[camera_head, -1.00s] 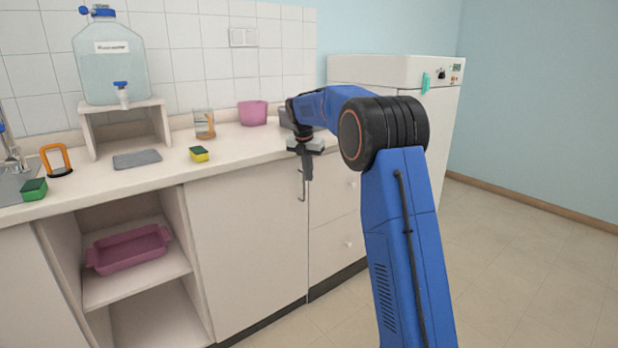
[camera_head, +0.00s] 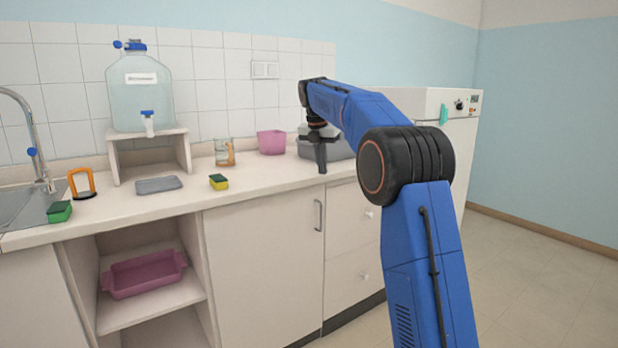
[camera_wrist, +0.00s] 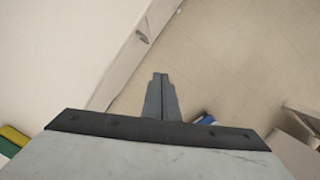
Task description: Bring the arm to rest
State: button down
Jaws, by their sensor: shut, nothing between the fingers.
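My blue arm rises at the right of the head view and bends forward at its black elbow joint. My gripper (camera_head: 321,168) points down near the front edge of the counter (camera_head: 262,187), by the right-hand drawers. In the wrist view the fingers (camera_wrist: 161,80) are together, with nothing between them. The floor and the cabinet front show beyond them. Whether the fingertips are over the counter or just in front of it is hard to tell.
Left are a beaker (camera_head: 224,153), sponge (camera_head: 219,182), grey tray (camera_head: 158,185), orange-handled item (camera_head: 82,184) and water bottle (camera_head: 141,92) on a stand. A white appliance (camera_head: 411,102) stands right.

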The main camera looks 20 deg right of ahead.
jog(key=s+a+f+m+t+y, duration=0.15)
jog(key=s+m, duration=0.55)
jog(key=s, duration=0.8)
jog(key=s+a+m+h, duration=0.1)
jog(key=s+a+m, duration=0.2)
jog(key=s+m, duration=0.8)
jog(key=s+a+f+m, duration=0.1)
jog(key=s+f+m, duration=0.2)
jog(key=s+f, duration=0.3)
jog(key=s+a+f+m+t+y, duration=0.1)
jog(key=s+f+m, duration=0.2)
jog(key=s+f, duration=0.4)
jog(key=s+f+m, duration=0.2)
jog(key=s+f, duration=0.4)
jog(key=s, duration=1)
jog(key=shift+s+a+f+m, duration=0.25)
jog(key=shift+s+a+m, duration=0.15)
jog(key=shift+y, duration=0.25)
